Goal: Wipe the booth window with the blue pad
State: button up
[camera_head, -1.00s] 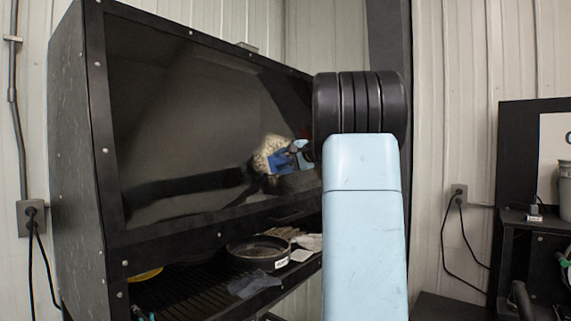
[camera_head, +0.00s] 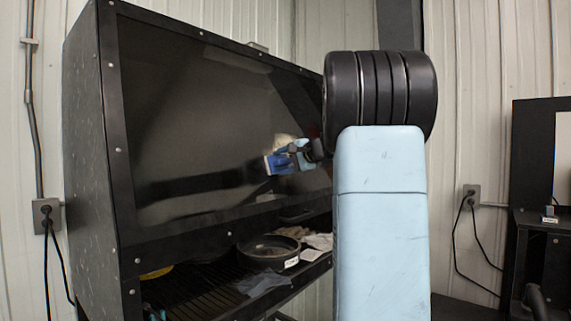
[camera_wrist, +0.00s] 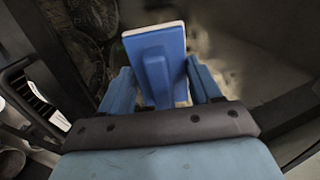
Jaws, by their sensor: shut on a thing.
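The booth window (camera_head: 190,110) is a dark, glossy pane in a black frame on the left in the head view. A pale dusty smudge (camera_head: 285,143) shows on its right part, just behind and above the pad. The blue pad (camera_head: 279,163) is at the lower right of the window; whether it touches the glass I cannot tell. In the wrist view the pad (camera_wrist: 156,62) stands between the two blue fingers, its broad face toward the window. My gripper (camera_head: 303,150) is shut on the pad's handle. My arm hides the window's right end.
Below the window, the booth's slatted shelf (camera_head: 205,292) holds a black round pan (camera_head: 268,252), crumpled cloths (camera_head: 318,241) and a grey rag (camera_head: 264,284). A wall outlet (camera_head: 47,213) with cords is at left. A dark stand (camera_head: 535,235) is at right.

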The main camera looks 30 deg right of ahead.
aim_at(271, 164)
jog(key=shift+s+a, duration=0.3)
jog(key=shift+a, duration=0.6)
jog(key=shift+s+a, duration=0.3)
jog(key=shift+a, duration=0.55)
jog(key=shift+w+d+r, duration=0.65)
jog(key=shift+w+d, duration=1.4)
jog(key=shift+d, duration=3.1)
jog(key=shift+w+d+r, duration=0.65)
jog(key=shift+w+d, duration=1.35)
jog(key=shift+d, duration=3.15)
jog(key=s+a+r, duration=0.1)
jog(key=a+r, duration=0.1)
jog(key=a, duration=0.5)
jog(key=shift+s+a+r, duration=0.2)
jog(key=shift+s+r, duration=0.05)
jog(key=shift+a, duration=0.1)
jog(key=shift+s+a, duration=0.4)
jog(key=shift+a, duration=0.45)
jog(key=shift+s+a, duration=0.35)
jog(key=shift+a, duration=0.5)
